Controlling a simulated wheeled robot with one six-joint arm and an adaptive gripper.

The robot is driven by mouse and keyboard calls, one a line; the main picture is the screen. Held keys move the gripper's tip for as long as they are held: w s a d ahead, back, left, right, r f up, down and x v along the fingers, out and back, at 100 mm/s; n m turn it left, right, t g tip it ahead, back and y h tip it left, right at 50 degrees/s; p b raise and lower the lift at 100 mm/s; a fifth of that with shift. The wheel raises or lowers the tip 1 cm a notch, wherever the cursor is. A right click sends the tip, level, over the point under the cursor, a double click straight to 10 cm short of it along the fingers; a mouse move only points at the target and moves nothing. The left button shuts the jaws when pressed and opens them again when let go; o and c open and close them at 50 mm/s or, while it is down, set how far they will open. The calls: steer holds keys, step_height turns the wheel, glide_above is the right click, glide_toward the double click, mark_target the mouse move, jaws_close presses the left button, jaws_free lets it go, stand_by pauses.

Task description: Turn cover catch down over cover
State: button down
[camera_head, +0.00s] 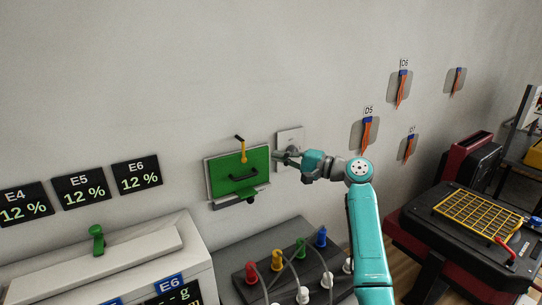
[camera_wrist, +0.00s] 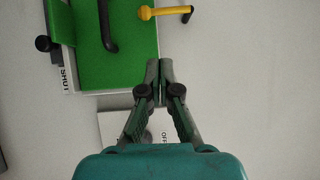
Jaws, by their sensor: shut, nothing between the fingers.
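The green cover (camera_head: 225,178) is on the wall, with a black handle (camera_head: 243,177); it also shows in the wrist view (camera_wrist: 85,45). The cover catch (camera_head: 243,154) is a yellow bar with a black piece at its upper end, at the cover's top edge. In the wrist view the catch (camera_wrist: 165,11) lies across that edge, its yellow end overlapping the green. My gripper (camera_head: 280,156) is shut and empty, just right of the cover. In the wrist view its fingertips (camera_wrist: 160,66) meet beside the cover's corner, apart from the catch.
A pale wall plate (camera_head: 291,137) is behind my gripper; its "OFF" label shows in the wrist view. A "SHUT" label (camera_wrist: 65,79) sits by the cover's lower edge. Below stands a grey box with coloured plugs (camera_head: 277,260). The wall above the cover is clear.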

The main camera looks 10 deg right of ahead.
steer(key=v, duration=0.6)
steer(key=shift+d+r, duration=0.1)
stand_by(0.3)
